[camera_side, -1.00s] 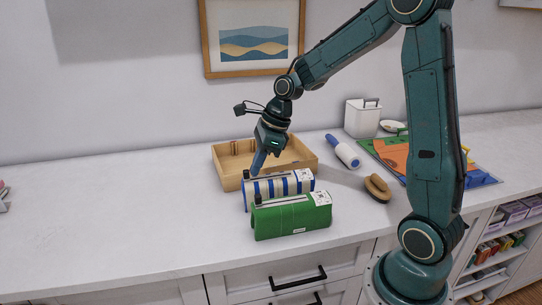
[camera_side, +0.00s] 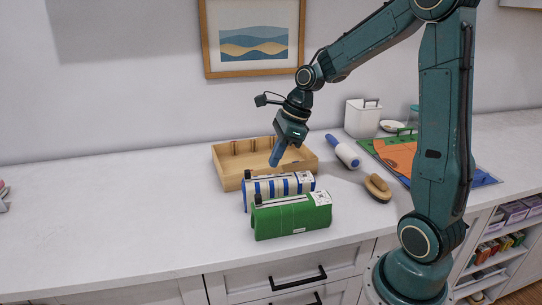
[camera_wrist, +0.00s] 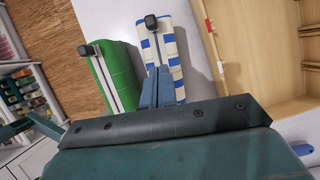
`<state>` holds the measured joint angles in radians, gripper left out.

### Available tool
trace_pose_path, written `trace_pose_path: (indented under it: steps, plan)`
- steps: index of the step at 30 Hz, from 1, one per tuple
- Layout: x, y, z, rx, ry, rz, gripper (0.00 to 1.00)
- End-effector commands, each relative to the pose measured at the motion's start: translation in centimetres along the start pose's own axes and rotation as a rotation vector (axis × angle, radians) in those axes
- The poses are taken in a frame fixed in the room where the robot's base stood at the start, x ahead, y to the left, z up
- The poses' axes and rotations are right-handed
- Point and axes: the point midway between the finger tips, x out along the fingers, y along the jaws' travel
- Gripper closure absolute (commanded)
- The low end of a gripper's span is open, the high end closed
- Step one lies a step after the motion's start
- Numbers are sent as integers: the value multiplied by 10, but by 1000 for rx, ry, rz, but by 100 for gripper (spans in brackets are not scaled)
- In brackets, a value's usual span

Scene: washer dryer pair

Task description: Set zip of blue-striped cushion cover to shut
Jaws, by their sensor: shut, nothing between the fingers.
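The blue-striped cushion cover (camera_side: 294,181) is a white roll with blue stripes, lying on the counter between a wooden tray and a green cover. Its zip runs along the top, with a dark pull (camera_side: 247,174) at the left end. In the wrist view the cover (camera_wrist: 171,38) shows the pull (camera_wrist: 151,20) at its upper end, with the zip line running down behind my fingers. My gripper (camera_side: 274,163) is shut and empty, above the cover and right of the pull. In the wrist view its blue fingertips (camera_wrist: 159,70) overlap the cover's middle; contact is not clear.
The green cover (camera_side: 283,221) lies close in front, with its own zip and dark pull (camera_wrist: 86,50). The wooden tray (camera_side: 228,177) stands just behind. A lint roller (camera_side: 343,151) and a brush (camera_side: 377,188) lie to the right. The counter left of the covers is clear.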

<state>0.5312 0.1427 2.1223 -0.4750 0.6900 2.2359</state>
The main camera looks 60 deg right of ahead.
Motion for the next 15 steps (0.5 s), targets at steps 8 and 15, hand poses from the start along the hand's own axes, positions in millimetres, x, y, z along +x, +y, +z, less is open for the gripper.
trace_pose_path:
  steps: [8, 15]
  plan:
    - [-49, -1, 0, 1, 0, -4, 100]
    - [-74, -1, 0, 2, 0, -2, 100]
